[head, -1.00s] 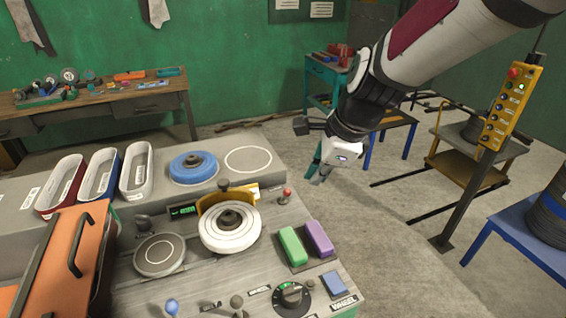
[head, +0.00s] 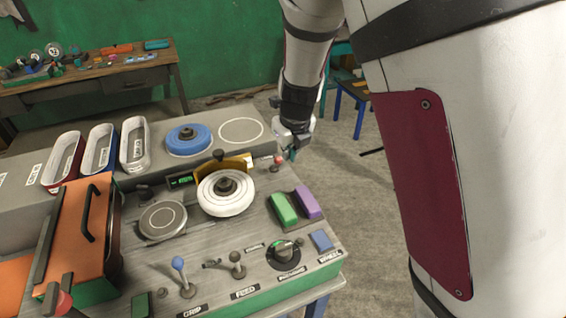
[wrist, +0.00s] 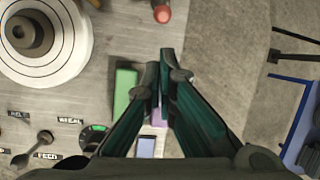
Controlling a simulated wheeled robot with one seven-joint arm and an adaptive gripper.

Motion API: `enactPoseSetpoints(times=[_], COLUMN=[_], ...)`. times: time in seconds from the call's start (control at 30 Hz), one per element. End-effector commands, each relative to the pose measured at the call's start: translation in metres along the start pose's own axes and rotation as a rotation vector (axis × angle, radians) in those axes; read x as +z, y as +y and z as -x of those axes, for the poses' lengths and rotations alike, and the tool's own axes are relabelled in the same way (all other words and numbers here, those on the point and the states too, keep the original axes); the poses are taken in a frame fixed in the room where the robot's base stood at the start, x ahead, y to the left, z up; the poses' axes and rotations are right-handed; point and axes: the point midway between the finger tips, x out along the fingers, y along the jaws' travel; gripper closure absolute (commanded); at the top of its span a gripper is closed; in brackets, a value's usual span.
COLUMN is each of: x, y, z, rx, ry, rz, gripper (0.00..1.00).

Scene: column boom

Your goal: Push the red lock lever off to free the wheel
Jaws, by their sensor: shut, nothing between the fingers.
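The red lock lever (head: 279,160) is a short post with a red knob at the panel's back right, beside the yellow guard. In the wrist view the red knob (wrist: 162,13) is at the top, just beyond my fingertips. The white wheel (head: 212,206) lies flat in front of the guard, left of the lever; it also shows in the wrist view (wrist: 75,65). My gripper (head: 290,154) is just right of the red knob in the head view, shut and empty.
Green (head: 283,209) and purple (head: 307,202) blocks stand at the panel's right. A blue-knobbed lever (head: 178,263) and a dial (head: 285,251) are in front. A blue wheel (head: 190,141) and several trays sit on the back ledge. Floor lies open right of the panel.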

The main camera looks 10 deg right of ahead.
Motion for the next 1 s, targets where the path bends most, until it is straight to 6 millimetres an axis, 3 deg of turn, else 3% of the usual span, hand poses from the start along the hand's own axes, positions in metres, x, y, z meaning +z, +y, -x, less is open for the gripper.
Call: enactPoseSetpoints(times=[0.17, 0.7, 1.0], x=[0.0, -0.001, 0.0], y=[0.0, -0.001, 0.0], z=[-0.008, -0.09, -0.1], rx=[0.001, 0.001, 0.001], ry=[0.002, 0.002, 0.0], rz=[0.001, 0.001, 0.001], gripper=[1.0, 1.0, 1.0])
